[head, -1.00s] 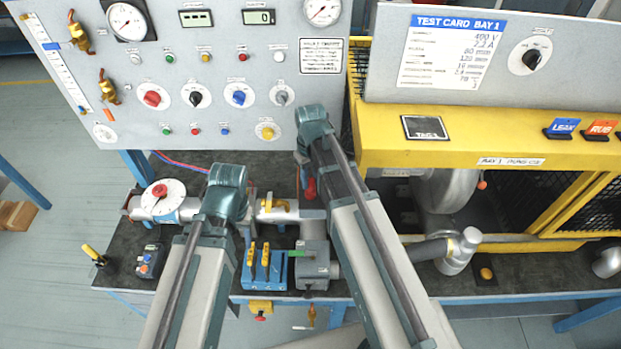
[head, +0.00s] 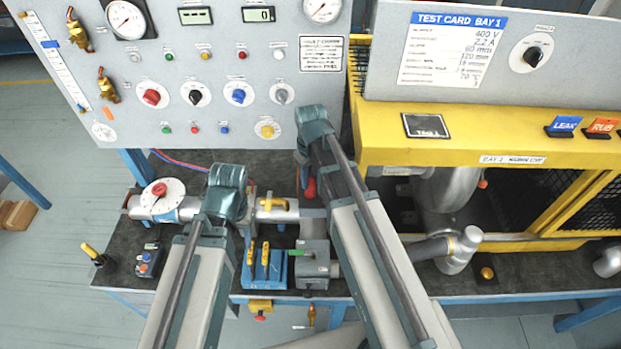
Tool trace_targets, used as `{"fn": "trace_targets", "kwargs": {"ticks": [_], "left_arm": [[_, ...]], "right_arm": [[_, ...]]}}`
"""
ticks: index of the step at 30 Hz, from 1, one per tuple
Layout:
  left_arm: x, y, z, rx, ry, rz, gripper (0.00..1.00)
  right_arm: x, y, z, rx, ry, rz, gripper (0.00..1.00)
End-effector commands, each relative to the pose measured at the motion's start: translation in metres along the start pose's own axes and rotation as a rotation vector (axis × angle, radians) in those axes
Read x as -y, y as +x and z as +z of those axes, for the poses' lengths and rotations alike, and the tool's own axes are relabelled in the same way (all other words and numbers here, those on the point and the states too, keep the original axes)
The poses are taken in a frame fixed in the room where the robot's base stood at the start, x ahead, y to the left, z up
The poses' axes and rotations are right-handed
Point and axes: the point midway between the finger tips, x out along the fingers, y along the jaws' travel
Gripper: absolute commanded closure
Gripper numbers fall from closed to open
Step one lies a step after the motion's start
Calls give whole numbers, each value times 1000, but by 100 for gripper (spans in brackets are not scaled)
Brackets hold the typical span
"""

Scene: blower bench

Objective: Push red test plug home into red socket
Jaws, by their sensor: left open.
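No red socket can be made out for certain. The panel carries a red knob (head: 152,97) and a small red button (head: 195,130).
The grey panel (head: 240,75) with gauges and knobs stands at the back. A yellow frame (head: 450,150) is at the right. A blue block with yellow levers (head: 264,270), a grey box (head: 313,265) and a white dial (head: 161,203) are on the dark bench.

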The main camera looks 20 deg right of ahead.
Motion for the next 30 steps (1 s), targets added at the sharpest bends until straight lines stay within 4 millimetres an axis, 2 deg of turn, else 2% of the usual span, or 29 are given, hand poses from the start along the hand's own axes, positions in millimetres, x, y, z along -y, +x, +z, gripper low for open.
{"fn": "trace_targets", "kwargs": {"ticks": [1, 5, 14, 19, 23, 30], "left_arm": [[0, 0, 0, 0, 0, 0, 50], [0, 0, 0, 0, 0, 0, 50], [0, 0, 0, -1, -2, 0, 50], [1, -7, 0, -1, -2, 0, 50], [2, -18, 1, 0, -1, 0, 50], [5, -49, 3, 1, 1, 0, 50]], "right_arm": [[0, 0, 0, 0, 0, 0, 54], [0, 0, 0, 0, 0, 0, 31], [0, 0, 0, 0, 0, 0, 31], [0, -7, 0, 0, 0, 0, 31], [0, -18, 0, 0, 0, 0, 31], [0, -50, 0, 0, 0, 0, 31]]}}
